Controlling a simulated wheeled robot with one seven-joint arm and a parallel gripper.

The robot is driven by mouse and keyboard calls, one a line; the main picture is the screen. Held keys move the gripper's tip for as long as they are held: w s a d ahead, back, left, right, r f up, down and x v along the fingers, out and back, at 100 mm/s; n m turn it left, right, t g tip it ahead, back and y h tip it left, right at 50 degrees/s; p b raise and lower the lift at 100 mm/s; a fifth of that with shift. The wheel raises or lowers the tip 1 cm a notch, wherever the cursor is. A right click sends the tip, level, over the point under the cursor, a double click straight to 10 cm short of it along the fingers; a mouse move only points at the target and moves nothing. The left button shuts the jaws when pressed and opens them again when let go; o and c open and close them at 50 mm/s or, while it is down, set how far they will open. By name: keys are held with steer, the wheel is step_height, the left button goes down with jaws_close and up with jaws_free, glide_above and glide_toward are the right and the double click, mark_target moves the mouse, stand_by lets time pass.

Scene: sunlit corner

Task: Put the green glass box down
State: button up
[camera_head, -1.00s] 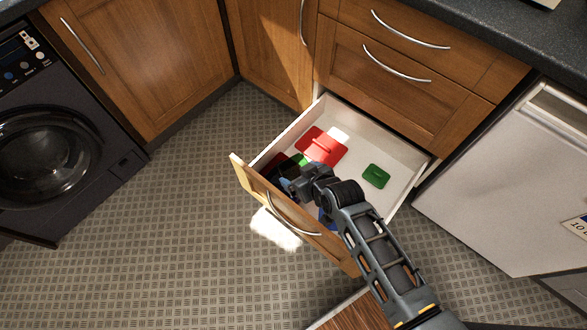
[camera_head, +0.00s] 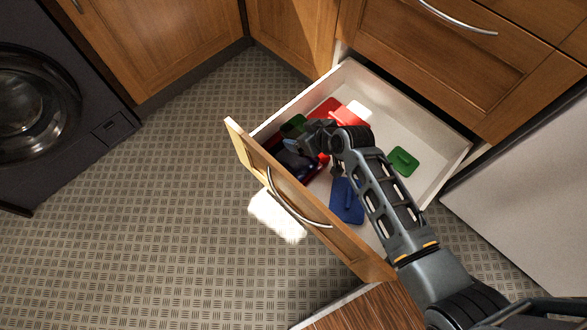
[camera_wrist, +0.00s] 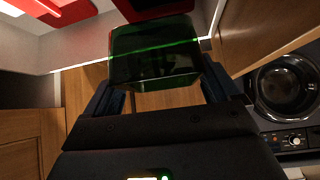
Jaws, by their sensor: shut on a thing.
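The green glass box (camera_wrist: 155,55) is between the fingers of my gripper (camera_wrist: 160,95) in the wrist view. It is dark and see-through, with a bright green rim. My gripper is shut on it. In the head view my gripper (camera_head: 305,150) is over the left part of the open drawer (camera_head: 432,118), just behind its wooden front. The held box is hard to pick out there among dark items and my wrist. I cannot tell whether it touches the drawer floor.
In the drawer are a green lid (camera_head: 403,161), a blue lid (camera_head: 347,202), a red lid (camera_head: 329,109) and a white piece (camera_head: 357,112). A white cloth (camera_head: 277,216) is by the drawer front. A washing machine (camera_head: 35,100) stands left.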

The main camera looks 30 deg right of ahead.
mark_target(296, 136)
steer(key=shift+n+y, duration=0.4)
steer(key=shift+n, duration=0.1)
steer(key=b+x, duration=0.3)
steer(key=f+b+x, duration=0.1)
steer(key=x, duration=0.1)
steer(key=shift+s+d, duration=0.15)
steer(key=shift+s, duration=0.25)
steer(key=shift+f+b, duration=0.25)
steer(key=shift+b, duration=0.2)
step_height(296, 136, down, 9)
steer(key=b, duration=0.4)
steer(key=shift+f, duration=0.2)
